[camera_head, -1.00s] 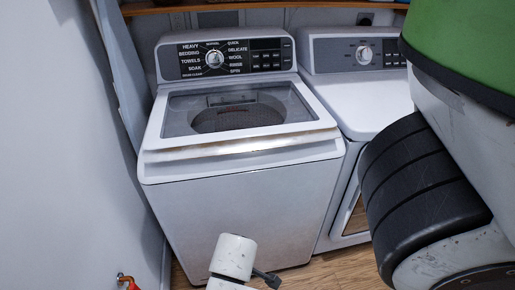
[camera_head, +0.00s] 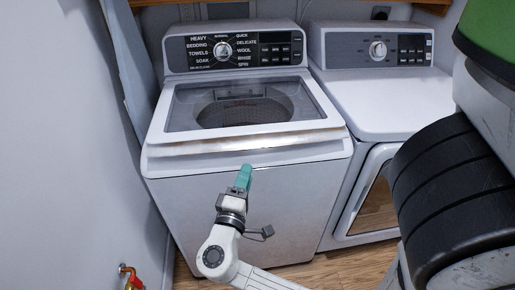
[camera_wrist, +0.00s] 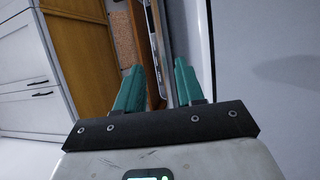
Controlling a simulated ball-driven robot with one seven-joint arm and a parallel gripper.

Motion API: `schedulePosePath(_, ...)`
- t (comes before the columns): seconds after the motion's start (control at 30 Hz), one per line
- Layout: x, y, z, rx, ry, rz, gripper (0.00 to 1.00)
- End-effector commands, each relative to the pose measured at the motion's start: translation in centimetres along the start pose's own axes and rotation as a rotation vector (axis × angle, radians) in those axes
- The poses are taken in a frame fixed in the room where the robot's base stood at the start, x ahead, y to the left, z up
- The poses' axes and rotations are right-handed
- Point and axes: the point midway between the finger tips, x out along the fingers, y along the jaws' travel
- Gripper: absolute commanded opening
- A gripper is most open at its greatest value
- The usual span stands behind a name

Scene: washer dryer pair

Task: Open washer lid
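The washer (camera_head: 248,195) is white and stands on the left of the pair. Its lid (camera_head: 330,123) has a dark see-through window and lies flat and closed, with its front edge above the front panel. My gripper (camera_head: 246,172) has teal fingers and is in front of the washer, just below the lid's front edge in the picture. I cannot tell whether it touches. In the wrist view the two fingers (camera_wrist: 158,86) are apart with nothing held between them. A pale upright surface fills the right of that view.
A white dryer (camera_head: 385,105) stands close on the washer's right. A wall (camera_head: 70,150) is close on the left, with a red-handled valve (camera_head: 133,280) low down. A wooden shelf (camera_head: 170,2) runs above. The wrist view shows a brown wooden panel (camera_wrist: 88,55) and white cabinets (camera_wrist: 30,70).

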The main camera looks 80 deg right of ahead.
Motion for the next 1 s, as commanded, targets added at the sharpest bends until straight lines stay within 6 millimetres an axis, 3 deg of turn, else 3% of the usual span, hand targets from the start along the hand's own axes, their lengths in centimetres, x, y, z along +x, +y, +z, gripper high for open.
schedulePosePath(0.5,8.4,0.1,0.1,0.001,-0.004,-0.003,0.38)
schedulePosePath(0.7,9.9,0.0,0.1,0.001,-0.001,-0.003,0.38)
schedulePosePath(1.0,10.1,0.0,0.1,0.001,-0.001,-0.003,0.38)
